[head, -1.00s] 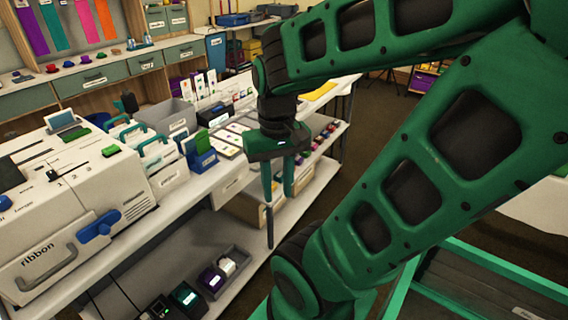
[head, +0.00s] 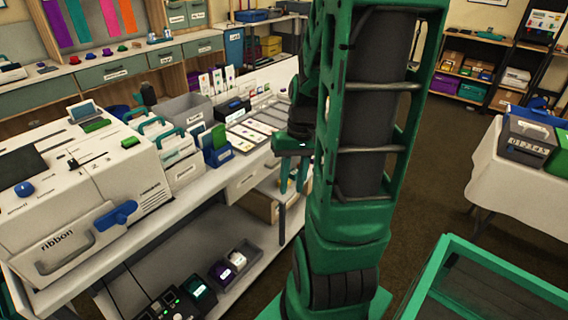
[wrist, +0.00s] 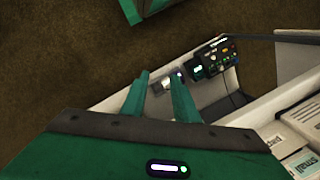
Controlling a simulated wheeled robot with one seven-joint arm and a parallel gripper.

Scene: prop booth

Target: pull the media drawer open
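A white drawer front with a small label (head: 244,181) sits under the right part of the white counter in the head view; it looks closed. Its label is too small to read, so I cannot confirm it is the media drawer. Another drawer, marked "ribbon" (head: 66,246), with a grey handle, is on the front of the white machine at left. My gripper (head: 293,188) is open and empty, pointing down just right of the labelled drawer, apart from it. In the wrist view my gripper's two green fingers (wrist: 160,78) are spread; I cannot make out the drawer there.
The counter (head: 190,198) carries card trays and file boxes. A lower shelf (head: 185,260) holds small devices, including a dark tray (head: 250,262). A green-framed bin (head: 490,285) stands at front right. Brown floor (head: 440,180) is open to the right.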

